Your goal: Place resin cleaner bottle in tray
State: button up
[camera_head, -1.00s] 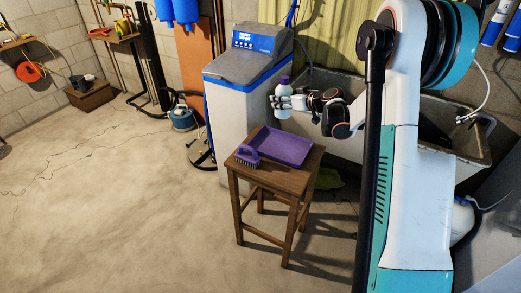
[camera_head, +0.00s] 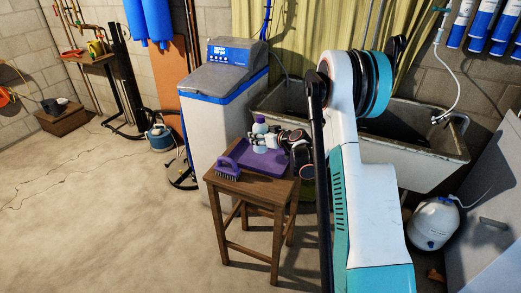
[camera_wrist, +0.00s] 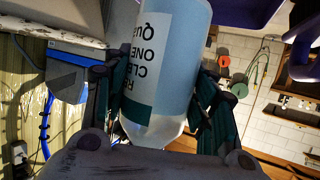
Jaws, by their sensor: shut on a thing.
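My gripper (camera_head: 268,138) is shut on the bottle's sides. In the wrist view, the bottle (camera_wrist: 172,65) stands between both fingers (camera_wrist: 160,95), its label upside down. I cannot tell whether the bottle's base touches the tray.
The grey water softener (camera_head: 225,85) stands behind the stool. A stone sink (camera_head: 400,150) is at the back right. The floor at the left is open.

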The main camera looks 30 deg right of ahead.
jog(key=shift+f+b, duration=0.9)
jog(key=shift+f, duration=1.65)
jog(key=shift+r, duration=0.1)
jog(key=o, duration=1.6)
jog(key=shift+c, duration=0.2)
jog(key=shift+s, duration=0.1)
jog(key=p+v, duration=0.3)
jog(key=v, duration=0.9)
jog(key=shift+p, duration=0.3)
